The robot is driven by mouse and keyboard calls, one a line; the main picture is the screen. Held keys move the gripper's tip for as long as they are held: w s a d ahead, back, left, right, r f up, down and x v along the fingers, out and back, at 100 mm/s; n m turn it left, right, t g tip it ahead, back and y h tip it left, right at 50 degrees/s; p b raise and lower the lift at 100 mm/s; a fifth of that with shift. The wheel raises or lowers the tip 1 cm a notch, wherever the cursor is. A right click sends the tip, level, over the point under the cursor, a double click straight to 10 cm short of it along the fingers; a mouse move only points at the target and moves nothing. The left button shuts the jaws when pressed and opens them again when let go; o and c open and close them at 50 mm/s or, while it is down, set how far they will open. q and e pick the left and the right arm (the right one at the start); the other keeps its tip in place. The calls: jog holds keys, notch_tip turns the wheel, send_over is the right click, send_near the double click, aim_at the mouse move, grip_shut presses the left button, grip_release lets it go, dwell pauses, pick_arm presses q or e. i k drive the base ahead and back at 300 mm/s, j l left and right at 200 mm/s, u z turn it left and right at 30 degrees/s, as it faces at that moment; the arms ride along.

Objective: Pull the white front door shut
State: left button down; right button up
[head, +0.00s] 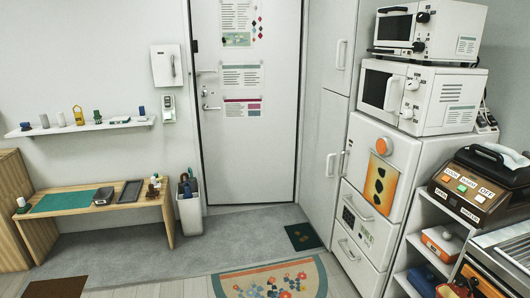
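The white front door (250,158) stands upright at the back, in the middle of the head view. Papers and small coloured magnets are on its upper part. A lever handle (207,72) and a lower handle with a lock (210,107) are near its left edge. The door looks in line with its frame or close to it; I cannot tell whether it is fully shut or slightly ajar. Neither of my grippers is in view.
A low wooden bench (95,212) and an umbrella bin (190,212) stand left of the door. Tall white cabinets (325,120) and a fridge-like unit (375,195) with ovens stand right. Grey floor (225,236) before the door is mostly clear, with a patterned mat (228,283) nearer.

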aim_at(247, 117)
jog(key=i, duration=2.6)
jog(key=i+u, duration=0.1)
jog(key=i, duration=0.4)
jog(key=i+l+u, duration=0.1)
jog(key=i, duration=0.4)
jog(key=i+l+u, duration=0.15)
jog(key=i, duration=0.3)
jog(key=i+l+u, duration=0.1)
jog(key=i, duration=0.4)
